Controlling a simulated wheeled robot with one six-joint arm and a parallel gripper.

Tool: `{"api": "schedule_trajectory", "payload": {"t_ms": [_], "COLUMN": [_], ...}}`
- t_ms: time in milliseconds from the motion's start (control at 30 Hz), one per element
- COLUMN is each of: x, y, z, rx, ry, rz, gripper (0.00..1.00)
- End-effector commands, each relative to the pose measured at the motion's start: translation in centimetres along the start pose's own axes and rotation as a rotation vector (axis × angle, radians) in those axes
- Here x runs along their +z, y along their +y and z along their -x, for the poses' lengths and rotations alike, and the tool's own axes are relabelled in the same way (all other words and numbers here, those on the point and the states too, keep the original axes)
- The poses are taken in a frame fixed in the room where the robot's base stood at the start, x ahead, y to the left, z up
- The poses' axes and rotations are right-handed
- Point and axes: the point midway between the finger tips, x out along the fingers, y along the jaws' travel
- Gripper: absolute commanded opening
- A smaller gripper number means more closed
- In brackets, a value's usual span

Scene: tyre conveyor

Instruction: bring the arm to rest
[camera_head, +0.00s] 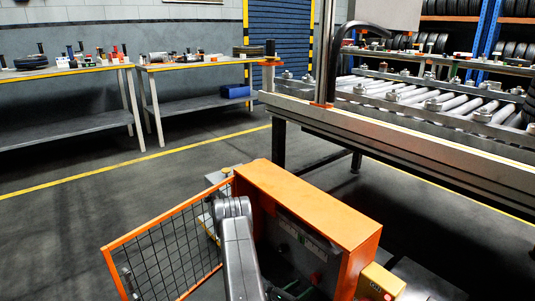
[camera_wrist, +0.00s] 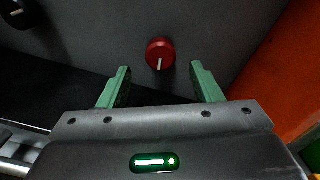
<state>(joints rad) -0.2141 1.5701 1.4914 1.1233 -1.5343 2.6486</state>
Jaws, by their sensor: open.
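My gripper (camera_wrist: 160,88) shows in the wrist view with its two green fingers apart and nothing between them. A red knob (camera_wrist: 160,54) with a white mark sits on a dark panel just beyond the fingertips, in line with the gap. The knob looks clear of both fingers. In the head view my grey arm reaches down beside an orange control cabinet (camera_head: 310,205). The fingers are mostly hidden there behind the arm and the cabinet.
A black knob (camera_wrist: 18,12) is at the upper left of the panel. An open orange-framed mesh door (camera_head: 165,255) stands left of the cabinet. A roller conveyor (camera_head: 420,150) runs behind on the right. Two workbenches (camera_head: 70,72) line the back wall. Floor at left is clear.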

Motion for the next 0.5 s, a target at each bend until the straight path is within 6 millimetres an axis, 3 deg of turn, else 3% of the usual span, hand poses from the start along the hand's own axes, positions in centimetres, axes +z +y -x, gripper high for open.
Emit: {"api": "schedule_trajectory", "payload": {"t_ms": [200, 433, 500], "x": [0.2, 0.1, -0.2], "y": [0.0, 0.0, 0.0], "z": [4.0, 7.3, 5.7], "rx": [0.005, 0.004, -0.005], "ry": [-0.001, -0.002, 0.001], "rz": [0.004, 0.003, -0.002], "gripper": [0.59, 0.59, 0.59]}}
